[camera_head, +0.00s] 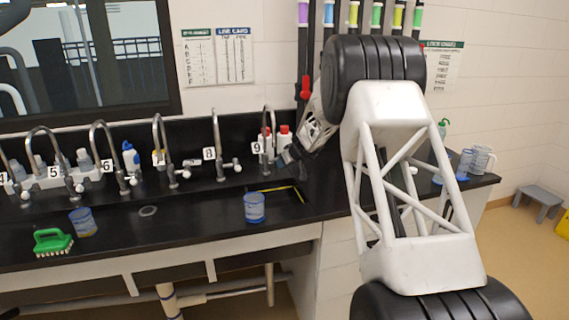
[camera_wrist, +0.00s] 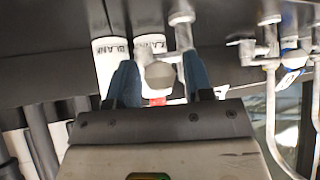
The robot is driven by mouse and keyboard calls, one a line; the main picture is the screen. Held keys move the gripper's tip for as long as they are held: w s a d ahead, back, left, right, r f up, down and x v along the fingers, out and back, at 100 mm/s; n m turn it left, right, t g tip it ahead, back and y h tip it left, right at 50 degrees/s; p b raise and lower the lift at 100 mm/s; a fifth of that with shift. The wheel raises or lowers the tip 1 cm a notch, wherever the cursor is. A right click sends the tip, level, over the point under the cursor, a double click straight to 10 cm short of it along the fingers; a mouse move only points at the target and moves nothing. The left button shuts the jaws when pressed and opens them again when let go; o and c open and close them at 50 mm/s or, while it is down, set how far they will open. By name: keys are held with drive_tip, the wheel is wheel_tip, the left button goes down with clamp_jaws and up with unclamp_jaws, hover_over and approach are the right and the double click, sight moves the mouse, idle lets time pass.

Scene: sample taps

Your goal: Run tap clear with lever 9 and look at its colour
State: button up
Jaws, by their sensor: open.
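Tap 9 (camera_head: 273,122) is a grey gooseneck at the back of the black counter, beside its label 9 (camera_head: 257,148). My gripper (camera_head: 288,157) is at the right of this tap, low near the back edge, and hides its lever in the head view. In the wrist view my gripper (camera_wrist: 161,85) is open, with a blue finger on each side of a round pale knob (camera_wrist: 160,74). The knob looks like a tap lever's end; contact with the fingers cannot be told. A clear blue-marked cup (camera_head: 254,207) stands at the counter front. No running water is visible.
White bottles marked BLANK (camera_wrist: 110,60) stand close by the fingers. Tap 8 (camera_head: 217,145) and other taps line up to the left. A recessed trough (camera_head: 290,196) lies beside the cup. A green brush (camera_head: 52,241) and another cup (camera_head: 83,222) stand at left.

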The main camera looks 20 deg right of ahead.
drive_tip(key=shift+w+d, duration=0.45)
drive_tip(key=shift+d, duration=0.55)
drive_tip(key=shift+w+d, duration=0.4)
drive_tip(key=shift+d, duration=0.6)
drive_tip(key=shift+w+d, duration=0.45)
drive_tip(key=shift+d, duration=0.55)
drive_tip(key=shift+s+a, duration=0.1)
drive_tip(key=shift+a, duration=0.05)
idle(1.7)
drive_tip(key=shift+s+a, duration=0.45)
drive_tip(key=shift+a, duration=0.55)
drive_tip(key=shift+s+a, duration=0.4)
drive_tip(key=shift+a, duration=0.65)
drive_tip(key=shift+s+a, duration=0.45)
drive_tip(key=shift+a, duration=0.55)
drive_tip(key=shift+w+d, duration=0.15)
drive_tip(key=shift+d, duration=0.15)
drive_tip(key=shift+r, duration=0.1)
drive_tip(key=v, duration=0.7)
